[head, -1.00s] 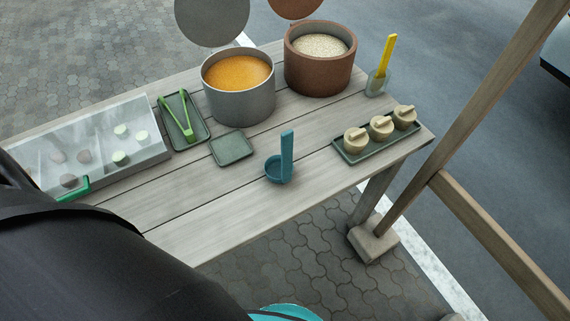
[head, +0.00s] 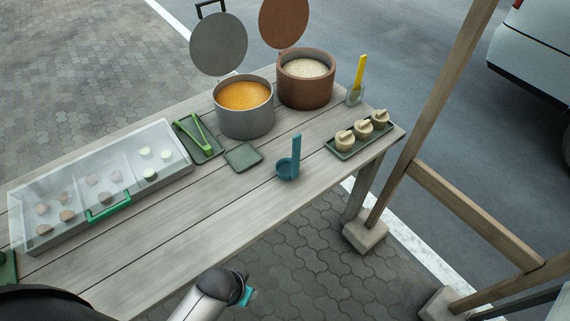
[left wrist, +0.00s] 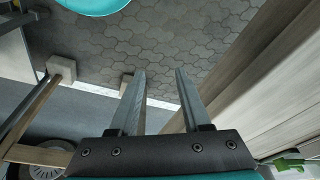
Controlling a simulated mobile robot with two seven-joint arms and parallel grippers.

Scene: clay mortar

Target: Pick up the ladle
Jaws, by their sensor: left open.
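The blue ladle (head: 288,167) stands on the wooden table near its front edge, with its bowl on the boards and its flat handle pointing up. My left gripper is open and empty in the left wrist view (left wrist: 159,95), with its two fingers apart above the paving beside the table. The ladle does not show in the left wrist view. In the head view, part of my arm shows at the bottom, in front of the table and apart from the ladle; no fingers are visible there. My right gripper cannot be identified in either view.
Behind the ladle stand a grey pot (head: 244,110) of orange soup and a brown pot (head: 306,80) of grain. A small green square tray (head: 243,157) lies to its left, a tray of lidded jars (head: 345,142) to its right. A clear-lidded case (head: 60,236) is far left. Wooden posts (head: 430,120) rise at right.

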